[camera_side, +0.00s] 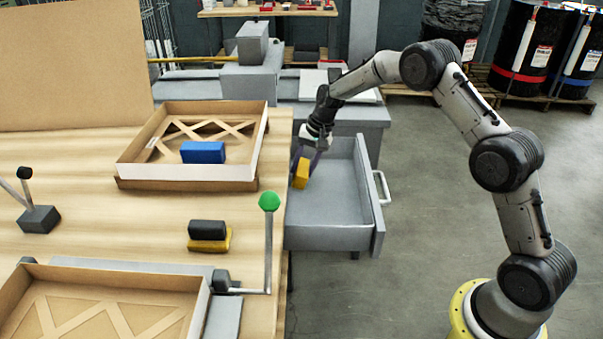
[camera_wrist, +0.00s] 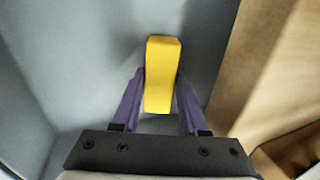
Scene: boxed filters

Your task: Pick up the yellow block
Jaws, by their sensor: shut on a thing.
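The yellow block (camera_side: 301,173) is held between the two purple fingers of my gripper (camera_side: 305,160). It is at the left side of the open grey drawer (camera_side: 345,215) in the side view, close to the table edge. In the wrist view the yellow block (camera_wrist: 162,75) stands out between the fingertips of my gripper (camera_wrist: 160,95), with the grey drawer surface (camera_wrist: 90,45) behind it. I cannot tell whether the block touches the drawer floor.
The wooden table (camera_side: 150,200) lies left of the drawer. On it are a tray (camera_side: 185,172) with a blue block (camera_side: 203,152), a black block (camera_side: 207,230) on a yellow base, and a green-knobbed lever (camera_side: 269,202) near the edge. The rest of the drawer looks empty.

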